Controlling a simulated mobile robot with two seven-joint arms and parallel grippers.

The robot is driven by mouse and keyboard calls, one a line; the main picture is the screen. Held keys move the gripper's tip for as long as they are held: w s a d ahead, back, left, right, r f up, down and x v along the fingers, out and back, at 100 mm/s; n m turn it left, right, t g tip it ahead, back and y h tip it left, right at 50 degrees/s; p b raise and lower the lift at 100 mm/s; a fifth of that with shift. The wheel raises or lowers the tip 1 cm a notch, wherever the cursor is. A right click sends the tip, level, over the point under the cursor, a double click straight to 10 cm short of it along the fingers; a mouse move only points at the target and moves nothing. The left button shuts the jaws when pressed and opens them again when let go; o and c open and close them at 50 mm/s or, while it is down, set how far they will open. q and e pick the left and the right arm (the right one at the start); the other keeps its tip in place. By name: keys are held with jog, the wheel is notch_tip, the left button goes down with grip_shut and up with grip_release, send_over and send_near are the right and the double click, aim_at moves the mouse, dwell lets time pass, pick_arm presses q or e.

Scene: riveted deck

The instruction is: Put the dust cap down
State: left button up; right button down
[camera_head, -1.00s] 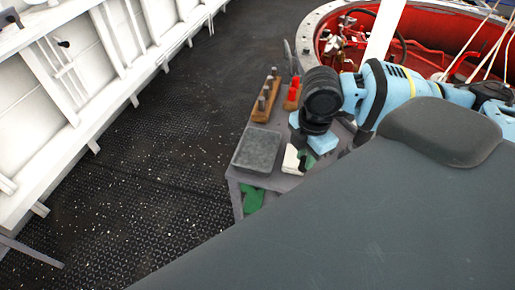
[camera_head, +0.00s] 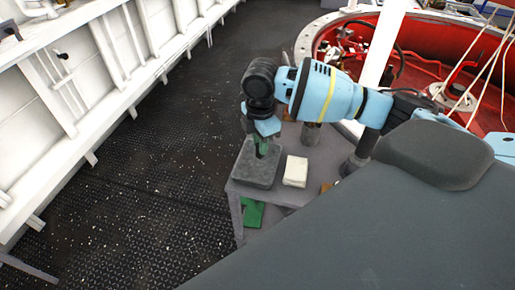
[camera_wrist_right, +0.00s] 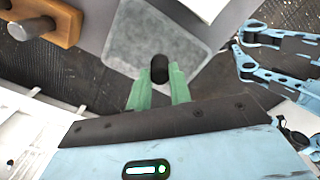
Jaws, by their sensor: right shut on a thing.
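The dust cap (camera_wrist_right: 159,69) is a small black round piece, seen in the right wrist view between the green fingertips of my right gripper. My right gripper (camera_head: 262,148) is shut on it and points down over the grey square pad (camera_head: 252,176) on the small table. The pad also shows behind the cap in the wrist view (camera_wrist_right: 130,42). I cannot tell whether the cap touches the pad or hangs just above it. In the head view the cap cannot be made out at the fingers. My left gripper is not seen in the head view.
A white block (camera_head: 296,171) stands right of the pad on the grey table (camera_head: 325,160). A wooden rack with metal pegs (camera_wrist_right: 52,18) is near the pad. A green item (camera_head: 253,213) lies below the tabletop. A red-lined round tub (camera_head: 430,75) is behind.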

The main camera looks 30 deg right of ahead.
jog(key=shift+w+a, duration=0.1)
jog(key=shift+w, duration=0.2)
jog(key=shift+w+f, duration=0.1)
jog(key=shift+f, duration=1.7)
jog(key=shift+f, duration=0.15)
jog(key=c, duration=1.3)
grip_release()
notch_tip(320, 180, up, 12)
jog(key=shift+r+p, duration=0.15)
jog(key=shift+p, duration=0.25)
